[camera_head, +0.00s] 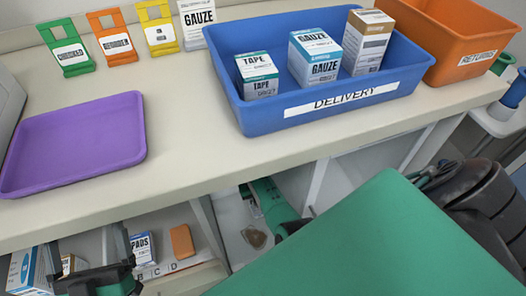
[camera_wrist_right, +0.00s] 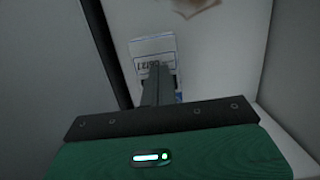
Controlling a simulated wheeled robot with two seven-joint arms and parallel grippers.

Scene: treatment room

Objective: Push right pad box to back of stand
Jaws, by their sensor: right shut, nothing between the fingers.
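A white box (camera_wrist_right: 153,47) with dark print and blue on it stands just ahead of my right gripper in the right wrist view. Its print is not clearly readable. My right gripper (camera_wrist_right: 158,72) is shut and empty, its fingertips overlapping the box's lower part; contact cannot be told. In the head view the right gripper (camera_head: 251,202) is partly hidden below the counter. A box marked PADS (camera_head: 143,245) stands on the lower stand (camera_head: 184,283), beside an orange block (camera_head: 182,241). My left gripper (camera_head: 88,257) is at the lower left, its fingers apart and empty.
The counter (camera_head: 190,130) overhangs the lower space. It carries a purple tray (camera_head: 75,145), a blue DELIVERY bin (camera_head: 345,112) with several boxes and an orange RETURNS bin (camera_head: 462,55). Pale panels (camera_wrist_right: 225,65) flank the right gripper. Other boxes (camera_head: 27,270) are at lower left.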

